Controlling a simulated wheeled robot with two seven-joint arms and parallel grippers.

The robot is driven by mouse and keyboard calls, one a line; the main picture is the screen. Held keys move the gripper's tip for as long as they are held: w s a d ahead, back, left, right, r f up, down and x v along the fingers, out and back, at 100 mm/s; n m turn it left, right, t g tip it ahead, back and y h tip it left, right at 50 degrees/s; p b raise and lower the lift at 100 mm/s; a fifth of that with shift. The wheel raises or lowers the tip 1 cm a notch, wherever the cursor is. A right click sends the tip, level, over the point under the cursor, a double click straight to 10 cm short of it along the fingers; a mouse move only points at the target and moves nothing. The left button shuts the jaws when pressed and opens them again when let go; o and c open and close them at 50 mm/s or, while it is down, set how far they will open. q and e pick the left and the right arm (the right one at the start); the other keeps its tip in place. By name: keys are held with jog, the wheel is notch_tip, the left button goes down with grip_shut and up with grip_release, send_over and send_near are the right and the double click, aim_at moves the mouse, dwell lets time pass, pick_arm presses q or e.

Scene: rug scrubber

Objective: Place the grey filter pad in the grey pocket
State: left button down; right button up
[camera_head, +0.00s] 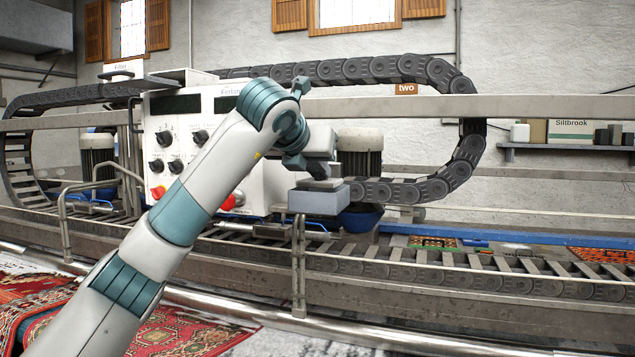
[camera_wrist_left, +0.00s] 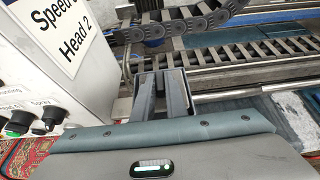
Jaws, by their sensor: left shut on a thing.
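My left gripper also shows in the left wrist view (camera_wrist_left: 163,92), where I cannot clearly make out the pad. My right gripper is not in view.
The white control box (camera_head: 168,140) with knobs and red buttons stands behind my left arm. A steel rail (camera_head: 530,107) and a black cable chain (camera_head: 455,165) cross nearby. A slatted conveyor (camera_head: 470,260) runs below. Red patterned rugs (camera_head: 185,330) lie in front.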

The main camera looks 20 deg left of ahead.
pick_arm(q)
jog(key=shift+w+a+f, duration=0.2)
jog(key=shift+w+f, duration=0.05)
jog(key=shift+w, duration=0.2)
jog(key=shift+s, duration=0.1)
jog(key=shift+d, duration=0.1)
jog(key=shift+f, duration=0.3)
jog(key=shift+f+p, duration=0.9)
jog(key=shift+f, duration=0.75)
